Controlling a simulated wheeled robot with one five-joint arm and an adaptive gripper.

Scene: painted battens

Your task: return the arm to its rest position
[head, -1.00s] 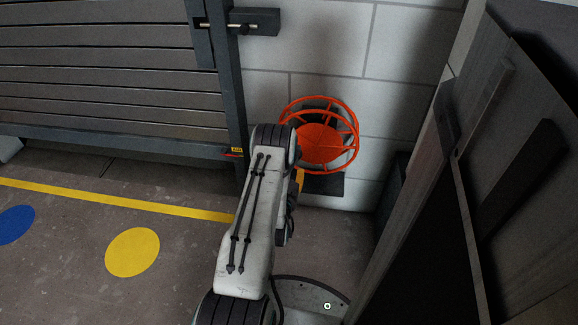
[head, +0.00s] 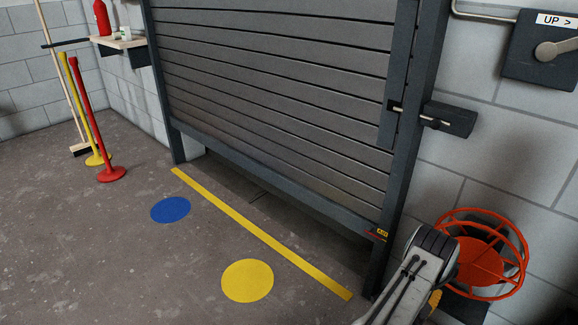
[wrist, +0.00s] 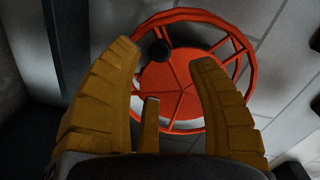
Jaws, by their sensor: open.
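My arm shows at the lower right of the head view, in front of the wall beside the shutter; its end there is mostly hidden behind its own links. In the wrist view my gripper (wrist: 168,75) has its ochre fingers spread apart with nothing between them. An orange-red spoked handwheel (wrist: 178,92) lies beyond the fingers, its rim partly hidden by them. In the head view the handwheel (head: 484,258) is mounted on the wall just right of my arm. I cannot tell whether a finger touches it.
A grey slatted shutter (head: 270,90) stands behind a yellow floor line (head: 255,230). A latch (head: 448,118) and a lever box (head: 545,50) are on the right. Red (head: 92,120) and yellow posts stand far left. The floor at left is open.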

